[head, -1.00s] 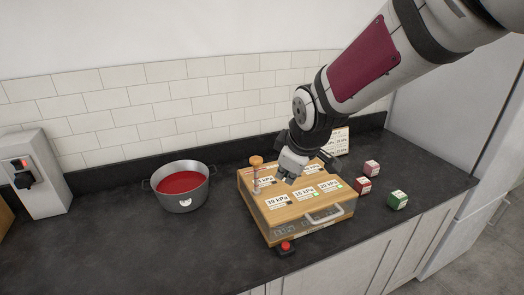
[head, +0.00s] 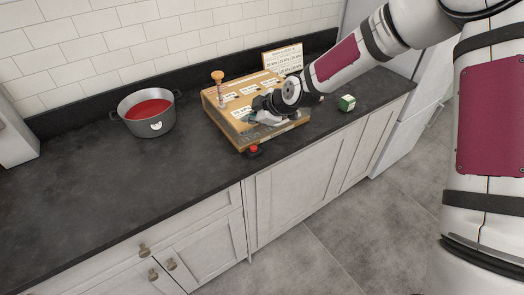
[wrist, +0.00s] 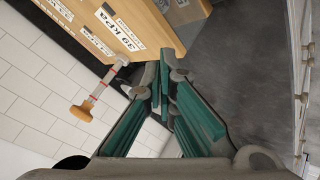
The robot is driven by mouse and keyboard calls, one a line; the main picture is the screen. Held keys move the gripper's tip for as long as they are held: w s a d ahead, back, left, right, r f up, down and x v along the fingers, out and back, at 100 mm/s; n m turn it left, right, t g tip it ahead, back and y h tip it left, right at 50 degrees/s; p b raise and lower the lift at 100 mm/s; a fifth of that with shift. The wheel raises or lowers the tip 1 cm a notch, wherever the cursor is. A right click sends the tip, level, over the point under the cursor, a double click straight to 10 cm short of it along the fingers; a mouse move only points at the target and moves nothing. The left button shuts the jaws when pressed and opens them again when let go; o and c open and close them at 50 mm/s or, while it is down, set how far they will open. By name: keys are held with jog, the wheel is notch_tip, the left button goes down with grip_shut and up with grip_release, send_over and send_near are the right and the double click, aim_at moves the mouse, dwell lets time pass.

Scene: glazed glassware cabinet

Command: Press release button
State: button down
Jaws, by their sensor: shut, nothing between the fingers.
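A red button (head: 253,150) on a small black base stands on the counter by the front edge of the wooden box. My gripper (head: 254,120) is low over the front part of the box, behind the button and apart from it. In the wrist view, my gripper (wrist: 165,72) is shut, with green finger pads and nothing between them. The wooden box (head: 214,113) carries white kPa labels; a "39 kPa" label (wrist: 128,34) shows in the wrist view. The button cannot be made out in the wrist view. My arm hides part of the box.
A plunger with an orange knob (head: 217,75) stands at the box's back left corner. A pot of red liquid (head: 148,113) is to the left. A green cube (head: 347,102) is right of the box, and a label board (head: 283,58) stands behind. The counter's front left is clear.

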jog(key=shift+f, duration=0.15)
jog(key=shift+f+b, duration=1.2)
jog(key=shift+f, duration=3.1)
jog(key=shift+f, duration=0.1)
jog(key=shift+f, duration=0.3)
jog(key=shift+f, duration=0.45)
jog(key=shift+r, duration=0.9)
jog(key=shift+r+p, duration=0.65)
jog(key=shift+r, duration=1.85)
